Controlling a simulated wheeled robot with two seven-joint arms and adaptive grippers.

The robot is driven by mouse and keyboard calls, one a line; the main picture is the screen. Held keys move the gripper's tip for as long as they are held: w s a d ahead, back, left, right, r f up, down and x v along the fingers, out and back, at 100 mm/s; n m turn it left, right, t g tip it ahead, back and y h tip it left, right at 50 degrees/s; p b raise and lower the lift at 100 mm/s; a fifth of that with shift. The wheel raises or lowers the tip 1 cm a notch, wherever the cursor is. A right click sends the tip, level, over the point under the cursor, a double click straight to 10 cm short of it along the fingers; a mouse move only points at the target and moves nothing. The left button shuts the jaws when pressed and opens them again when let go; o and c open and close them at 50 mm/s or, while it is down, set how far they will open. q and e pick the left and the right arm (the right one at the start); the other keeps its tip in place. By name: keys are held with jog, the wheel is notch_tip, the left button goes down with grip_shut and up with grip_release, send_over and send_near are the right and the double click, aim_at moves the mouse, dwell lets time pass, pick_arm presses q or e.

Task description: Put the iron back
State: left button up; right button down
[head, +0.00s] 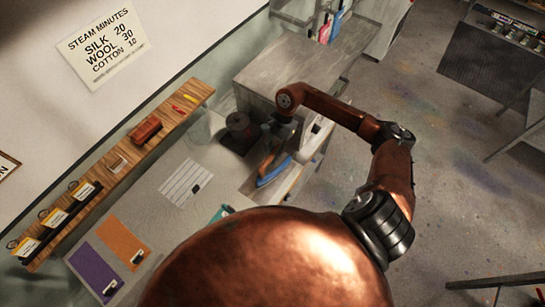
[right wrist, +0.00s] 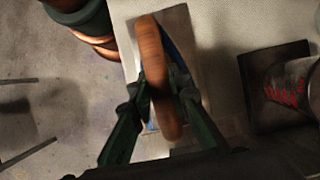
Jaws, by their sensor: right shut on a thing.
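The iron has a wooden handle and a blue body. In the head view the iron (head: 272,173) is at the right end of the worktop, beside the grey cabinet. My right gripper (head: 275,143) is over it, partly hidden by my wrist. In the right wrist view the wooden handle (right wrist: 152,70) stands between the two green fingers of my right gripper (right wrist: 160,105), which are shut on it. The iron's body is mostly hidden under the handle there. I cannot tell whether the iron touches the surface below. My left gripper is not in view.
A dark square base with a round dark pot (head: 238,123) stands just left of the iron; this pot (right wrist: 290,85) shows at right in the wrist view. A striped white sheet (head: 185,182), an orange mat (head: 124,240) and a purple mat (head: 94,272) lie leftward. A wooden shelf (head: 120,165) runs along the wall.

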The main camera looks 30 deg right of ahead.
jog(key=shift+w+d+f, duration=0.2)
jog(key=shift+w+f, duration=0.35)
notch_tip(320, 180, down, 3)
jog(key=shift+w+d+f+p, duration=0.1)
jog(key=shift+w+p, duration=0.05)
jog(key=shift+p, duration=1.05)
jog(key=shift+f, duration=0.1)
jog(key=shift+f+b, duration=0.1)
jog(key=shift+b, duration=0.2)
jog(key=c, duration=1.8)
grip_release()
